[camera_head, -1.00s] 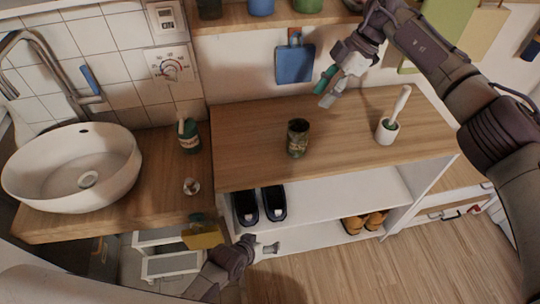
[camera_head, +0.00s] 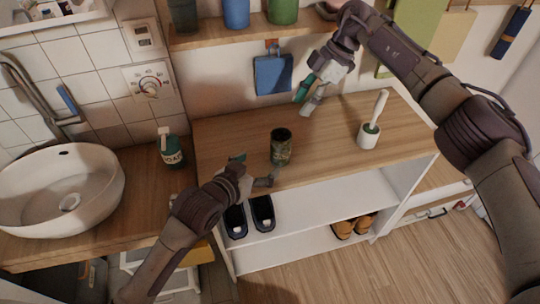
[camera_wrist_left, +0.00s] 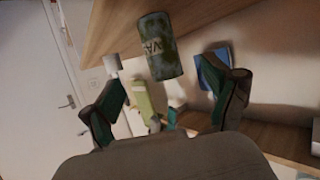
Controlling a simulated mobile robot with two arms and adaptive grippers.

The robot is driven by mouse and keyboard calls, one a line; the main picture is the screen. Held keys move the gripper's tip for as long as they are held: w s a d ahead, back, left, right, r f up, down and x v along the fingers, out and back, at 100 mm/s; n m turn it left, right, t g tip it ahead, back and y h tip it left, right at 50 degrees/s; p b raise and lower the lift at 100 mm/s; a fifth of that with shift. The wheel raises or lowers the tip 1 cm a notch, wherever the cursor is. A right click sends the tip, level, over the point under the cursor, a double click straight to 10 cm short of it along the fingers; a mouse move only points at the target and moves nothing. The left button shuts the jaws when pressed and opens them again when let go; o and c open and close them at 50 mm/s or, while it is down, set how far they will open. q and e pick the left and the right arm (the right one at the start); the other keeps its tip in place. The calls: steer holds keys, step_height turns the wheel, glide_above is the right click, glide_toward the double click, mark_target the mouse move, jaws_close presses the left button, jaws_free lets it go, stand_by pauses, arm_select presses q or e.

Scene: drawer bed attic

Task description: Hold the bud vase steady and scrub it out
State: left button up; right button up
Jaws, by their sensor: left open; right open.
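The bud vase (camera_head: 281,147), a dark green patterned cylinder, stands upright on the wooden top of the shelf unit (camera_head: 225,130). A brush with a white handle (camera_head: 378,106) stands in a white holder (camera_head: 368,138) to its right. My left gripper (camera_head: 254,170) is open and empty at the unit's front edge, just in front and to the left of the vase. In the left wrist view the vase (camera_wrist_left: 158,46) shows beyond and between the open fingers (camera_wrist_left: 168,103), not between the pads. My right gripper (camera_head: 306,99) is open and empty above the back of the top, between vase and brush.
A soap bottle (camera_head: 171,152) stands on the counter beside the white basin (camera_head: 95,185). Shoes (camera_head: 262,212) sit on the lower shelf. A blue hanging item (camera_head: 272,74) is on the wall, below a wall shelf (camera_head: 215,36) with cups. The top around the vase is clear.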

mark_target(276, 153)
arm_select(q)
steer(key=x, duration=1.2)
steer(key=shift+w+f, duration=0.15)
steer(key=c, duration=1.3)
